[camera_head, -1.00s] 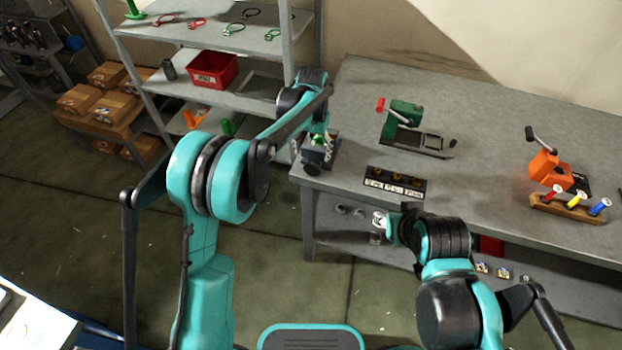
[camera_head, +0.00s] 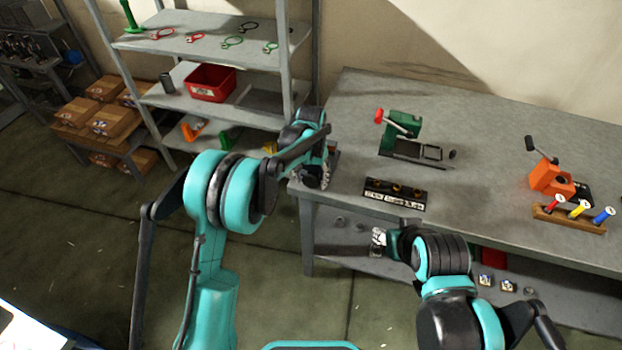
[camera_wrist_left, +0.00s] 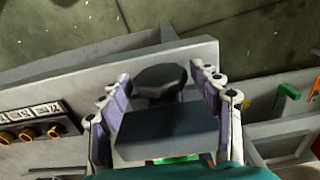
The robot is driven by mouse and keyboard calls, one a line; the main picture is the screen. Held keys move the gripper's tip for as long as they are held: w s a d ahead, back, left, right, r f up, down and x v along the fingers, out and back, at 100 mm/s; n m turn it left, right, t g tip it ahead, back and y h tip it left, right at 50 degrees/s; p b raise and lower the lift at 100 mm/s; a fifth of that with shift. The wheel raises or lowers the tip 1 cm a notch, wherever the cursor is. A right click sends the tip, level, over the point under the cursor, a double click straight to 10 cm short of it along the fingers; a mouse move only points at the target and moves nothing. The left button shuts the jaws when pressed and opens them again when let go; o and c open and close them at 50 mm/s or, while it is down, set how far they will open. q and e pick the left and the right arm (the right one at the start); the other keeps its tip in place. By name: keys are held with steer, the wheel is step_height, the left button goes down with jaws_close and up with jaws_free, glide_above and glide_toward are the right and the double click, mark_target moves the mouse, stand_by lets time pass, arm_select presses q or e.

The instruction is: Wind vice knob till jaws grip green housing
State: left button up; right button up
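The vice is at the left corner of the bench, mostly hidden by my left arm in the head view. In the left wrist view its grey block (camera_wrist_left: 165,132) and dark round knob (camera_wrist_left: 160,78) lie between the fingers of my left gripper (camera_wrist_left: 160,72). The fingers are apart, one on each side of the knob, and do not appear closed on it. A bit of the green housing (camera_wrist_left: 177,158) shows at the block's near edge. My left gripper (camera_head: 316,178) is at the bench corner. My right gripper (camera_head: 378,240) is by the bench front; its fingers are unclear.
On the bench (camera_head: 480,105) stand a green device with a red-knobbed crank (camera_head: 403,124), an orange device (camera_head: 552,180), a rack with coloured handles (camera_head: 570,218) and a black labelled strip (camera_head: 394,194). A shelf with a red bin (camera_head: 211,84) stands left of the bench.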

arm_select(q)
steer(key=c, duration=0.7)
steer(key=shift+y, duration=0.3)
steer(key=shift+s+d+f+t+y+b, duration=0.15)
steer(key=shift+t+y+b, duration=0.1)
steer(key=shift+y, duration=0.3)
steer(key=shift+w+d+t+y+b, duration=0.1)
steer(key=shift+t+y, duration=0.15)
steer(key=shift+y, duration=0.3)
steer(key=shift+s+d+f+t+y+b, duration=0.1)
steer(key=shift+t+y+b, duration=0.3)
steer(key=shift+y, duration=0.5)
steer(key=shift+d+t+y+b, duration=0.1)
steer(key=shift+t+y+b, duration=0.1)
steer(key=shift+y+b, duration=0.5)
steer(key=shift+a+y, duration=0.1)
steer(key=shift+y, duration=0.3)
steer(key=o, duration=1.1)
steer(key=shift+o, duration=0.2)
